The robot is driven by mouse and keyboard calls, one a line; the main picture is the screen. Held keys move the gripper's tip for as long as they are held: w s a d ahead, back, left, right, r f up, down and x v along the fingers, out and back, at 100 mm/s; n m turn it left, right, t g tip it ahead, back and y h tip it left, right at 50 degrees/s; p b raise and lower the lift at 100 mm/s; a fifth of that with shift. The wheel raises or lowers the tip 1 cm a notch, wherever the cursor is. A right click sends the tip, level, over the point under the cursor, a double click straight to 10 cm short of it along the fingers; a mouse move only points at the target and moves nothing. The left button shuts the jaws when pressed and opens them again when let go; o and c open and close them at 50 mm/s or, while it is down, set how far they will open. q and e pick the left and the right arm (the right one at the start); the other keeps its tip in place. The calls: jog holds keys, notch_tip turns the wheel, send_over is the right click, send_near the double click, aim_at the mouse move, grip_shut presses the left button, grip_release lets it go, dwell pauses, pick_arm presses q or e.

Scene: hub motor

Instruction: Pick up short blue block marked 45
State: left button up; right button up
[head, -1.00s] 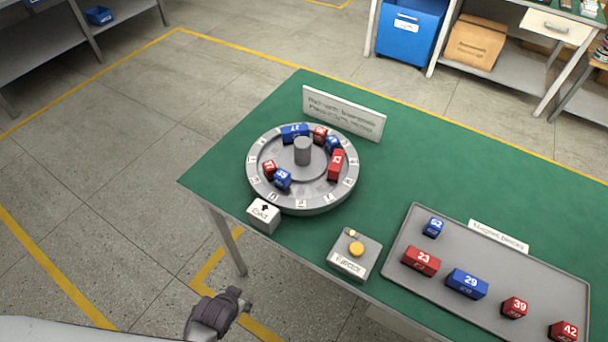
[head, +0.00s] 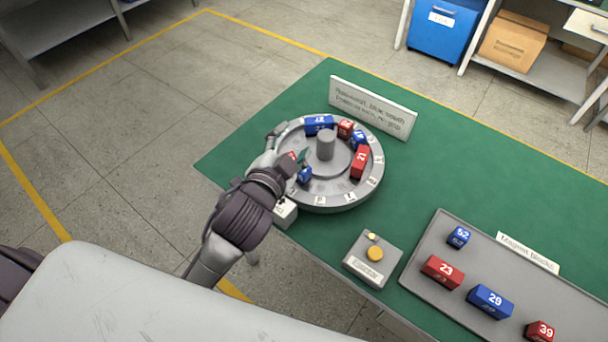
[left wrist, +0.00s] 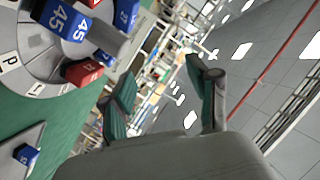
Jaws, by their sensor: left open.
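The short blue block marked 45 (left wrist: 65,20) shows large at the upper left of the left wrist view, on the grey round hub. In the head view, a short blue block (head: 305,175) at the hub's near left looks like the same one; its number is hard to read there. My left gripper (head: 288,147) is over the hub's left side, close to that block. In the left wrist view its two fingers (left wrist: 160,78) are apart with nothing between them. The block is outside the fingers. My right gripper is not in view.
The hub (head: 335,195) has a central post (head: 326,145) and several red and blue blocks around it. A sign (head: 372,108) stands behind. A button box (head: 372,260) and a tray (head: 425,285) with several blocks are at the right. Green table surface (head: 470,170) is clear beyond.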

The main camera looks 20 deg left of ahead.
pick_arm(q)
jog(key=d+r+m+t+h, duration=0.2)
jog(key=d+r+m+h, duration=1.35)
jog(key=r+m, duration=0.35)
jog(key=s+d+f+m+g+h, duration=0.1)
jog(key=s+d+m+g+h, duration=0.2)
jog(key=m+g, duration=0.5)
jog(key=s+d+f+m+g+h, duration=0.1)
jog(key=s+d+m+g+h, duration=0.1)
jog(key=d+m+g, duration=0.6)
jog(key=m+g+y, duration=0.2)
jog(key=m+y, duration=1.2)
jog(key=y, duration=0.7)
send_over(302, 171)
jog(key=w, duration=0.1)
notch_tip(302, 171, down, 16)
notch_tip(302, 171, down, 8)
jog(key=shift+w+d+r+p, duration=0.1)
jog(key=shift+r+p, duration=0.1)
jog(key=shift+p, duration=0.8)
jog(key=f+p, duration=0.1)
jog(key=f, duration=0.1)
jog(key=f+p, duration=0.1)
jog(key=f, duration=0.2)
jog(key=shift+a, duration=0.2)
jog(key=shift+f, duration=0.2)
grip_shut()
